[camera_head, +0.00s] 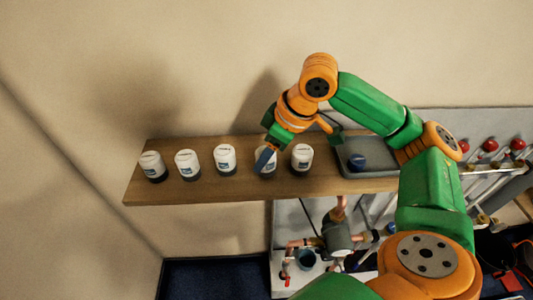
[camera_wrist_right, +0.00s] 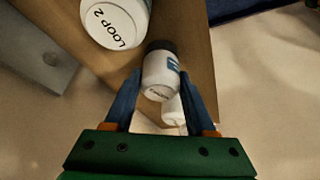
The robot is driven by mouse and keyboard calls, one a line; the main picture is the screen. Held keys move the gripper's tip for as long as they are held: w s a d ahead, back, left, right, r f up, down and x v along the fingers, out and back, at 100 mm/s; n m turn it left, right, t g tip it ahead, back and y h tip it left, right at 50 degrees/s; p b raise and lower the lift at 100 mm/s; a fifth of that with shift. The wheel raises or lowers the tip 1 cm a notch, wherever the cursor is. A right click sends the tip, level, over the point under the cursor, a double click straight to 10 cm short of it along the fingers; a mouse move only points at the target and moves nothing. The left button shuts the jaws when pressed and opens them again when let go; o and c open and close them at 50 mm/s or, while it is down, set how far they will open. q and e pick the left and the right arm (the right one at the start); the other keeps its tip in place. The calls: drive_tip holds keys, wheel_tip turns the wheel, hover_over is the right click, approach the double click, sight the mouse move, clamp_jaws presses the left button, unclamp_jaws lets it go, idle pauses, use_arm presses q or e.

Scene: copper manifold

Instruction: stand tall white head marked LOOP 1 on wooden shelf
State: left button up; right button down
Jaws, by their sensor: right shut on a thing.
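My right gripper (camera_head: 265,157) is shut on a white head (camera_head: 271,167) with a dark base. It is upright at the wooden shelf (camera_head: 225,192), fourth from the left in the row. In the right wrist view this head (camera_wrist_right: 160,75) sits between the blue fingers of my gripper (camera_wrist_right: 163,98); the print on its top is too small to read. I cannot tell whether its base touches the shelf. Another head marked LOOP 2 (camera_wrist_right: 115,22) stands beside it, towards the tray. My left gripper is not in view.
More white heads stand on the shelf: three to the left (camera_head: 224,158) and one to the right (camera_head: 301,157). A grey tray (camera_head: 385,185) with a dark blue item lies at the shelf's right end. Copper pipework (camera_head: 338,235) is below. The shelf's front strip is clear.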

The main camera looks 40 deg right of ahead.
drive_tip(key=shift+c, duration=1.1)
unclamp_jaws()
drive_tip(key=shift+r, duration=0.25)
drive_tip(key=p+v, duration=0.1)
drive_tip(key=v, duration=1)
drive_tip(key=shift+s+r+p, duration=0.2)
drive_tip(key=shift+r+p, duration=0.05)
drive_tip(key=shift+p, duration=0.15)
drive_tip(key=shift+d, duration=0.1)
